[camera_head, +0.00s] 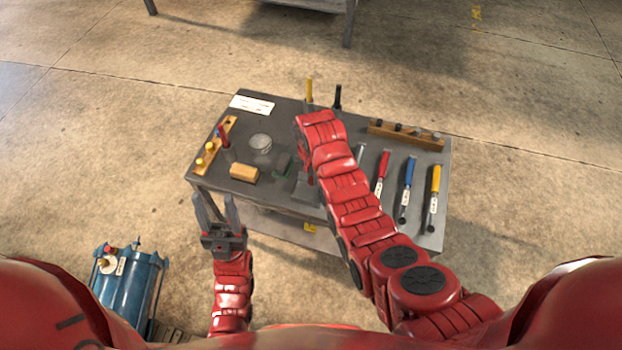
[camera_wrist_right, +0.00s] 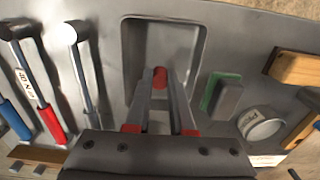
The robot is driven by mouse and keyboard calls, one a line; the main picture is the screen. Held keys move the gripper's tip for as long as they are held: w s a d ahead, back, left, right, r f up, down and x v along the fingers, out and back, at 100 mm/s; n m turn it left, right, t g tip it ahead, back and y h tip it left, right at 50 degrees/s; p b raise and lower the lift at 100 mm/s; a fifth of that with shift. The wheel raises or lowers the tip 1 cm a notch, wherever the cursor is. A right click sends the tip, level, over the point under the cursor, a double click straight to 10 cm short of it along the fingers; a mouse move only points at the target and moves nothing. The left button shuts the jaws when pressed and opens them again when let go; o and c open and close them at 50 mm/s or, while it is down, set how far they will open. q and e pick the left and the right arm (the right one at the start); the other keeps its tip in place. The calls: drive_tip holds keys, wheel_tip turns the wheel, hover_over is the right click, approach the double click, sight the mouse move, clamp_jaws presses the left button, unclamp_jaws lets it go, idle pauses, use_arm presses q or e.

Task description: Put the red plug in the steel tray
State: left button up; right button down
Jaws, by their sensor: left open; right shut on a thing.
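The red plug (camera_wrist_right: 160,77) shows between the fingertips of my right gripper (camera_wrist_right: 161,86) in the right wrist view. The gripper is shut on it. The fingers and plug are over the inside of the steel tray (camera_wrist_right: 125,47), a grey rectangular tray with a raised rim. I cannot tell whether the plug touches the tray floor. In the head view my right arm hides the plug and most of the right gripper; part of the tray (camera_head: 305,193) shows at the bench's near edge. My left gripper (camera_head: 212,202) is open and empty, by the bench's near left corner.
A wooden block (camera_head: 244,172), a round tin (camera_head: 260,142) and a green-grey sponge (camera_wrist_right: 222,97) lie left of the tray. A wooden rack (camera_head: 222,135) with yellow plugs stands at the left edge. Red, blue (camera_head: 408,180) and yellow-handled tools lie right. A blue canister (camera_head: 128,278) stands on the floor.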

sight(311, 179)
drive_tip(key=shift+f, duration=0.6)
drive_tip(key=c, duration=0.8)
unclamp_jaws()
drive_tip(key=shift+r, duration=0.15)
wheel_tip(311, 179, up, 6)
wheel_tip(311, 179, up, 6)
drive_tip(key=p, duration=0.4)
drive_tip(key=shift+p, duration=0.4)
